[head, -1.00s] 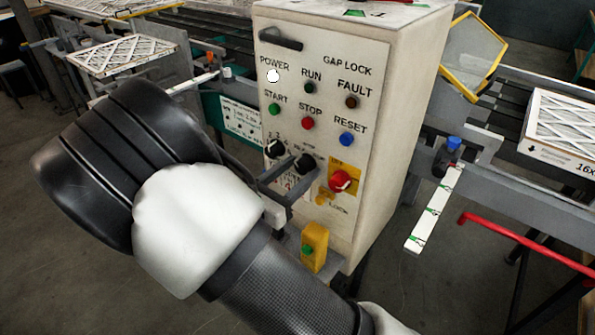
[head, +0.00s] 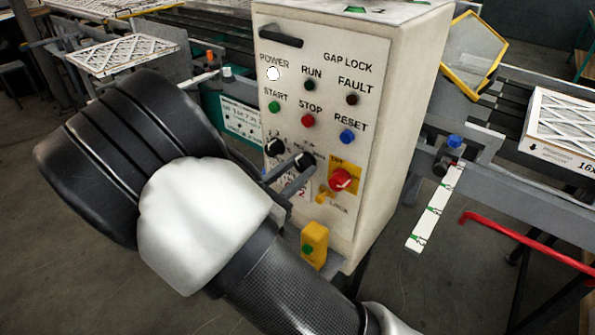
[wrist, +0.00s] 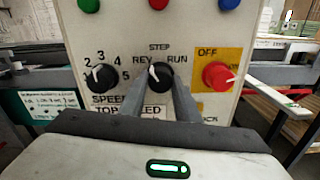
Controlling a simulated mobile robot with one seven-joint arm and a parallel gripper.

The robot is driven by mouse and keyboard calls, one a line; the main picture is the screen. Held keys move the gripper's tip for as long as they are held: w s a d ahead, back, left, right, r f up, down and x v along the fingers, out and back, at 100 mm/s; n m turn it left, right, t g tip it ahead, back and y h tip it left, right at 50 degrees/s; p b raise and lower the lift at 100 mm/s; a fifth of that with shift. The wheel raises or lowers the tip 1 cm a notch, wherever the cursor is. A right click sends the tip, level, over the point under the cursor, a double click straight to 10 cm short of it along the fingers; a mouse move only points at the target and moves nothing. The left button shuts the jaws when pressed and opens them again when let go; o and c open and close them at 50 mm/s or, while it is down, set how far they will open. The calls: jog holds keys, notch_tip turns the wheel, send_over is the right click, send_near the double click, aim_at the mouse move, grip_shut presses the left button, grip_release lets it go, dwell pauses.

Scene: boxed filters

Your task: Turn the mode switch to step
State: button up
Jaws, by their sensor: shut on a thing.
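The mode switch (wrist: 161,76) is a black knob on the cream control panel, with REV at its left, STEP above and RUN at its right. Its white pointer line leans up and left, between REV and STEP. My gripper (wrist: 160,88) has one finger on each side of the knob and is shut on it. In the head view, the mode switch (head: 304,161) shows at the tips of my gripper (head: 288,178), and its pointer cannot be made out there.
The speed knob (wrist: 100,77) is close on the left and the red OFF switch (wrist: 217,75) close on the right. A yellow box with a green button (head: 314,246) sits below. Start, stop and reset buttons (head: 347,137) are above.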

jog(key=m+b, duration=0.3)
jog(key=m, duration=0.2)
jog(key=shift+f, duration=0.15)
jog(key=shift+m+b, duration=0.65)
jog(key=shift+m, duration=0.35)
jog(key=o, duration=1)
jog(key=shift+o, duration=0.2)
jog(key=shift+r, duration=0.2)
jog(key=p+v, duration=0.1)
jog(key=v, duration=1.6)
jog(key=shift+a, duration=0.2)
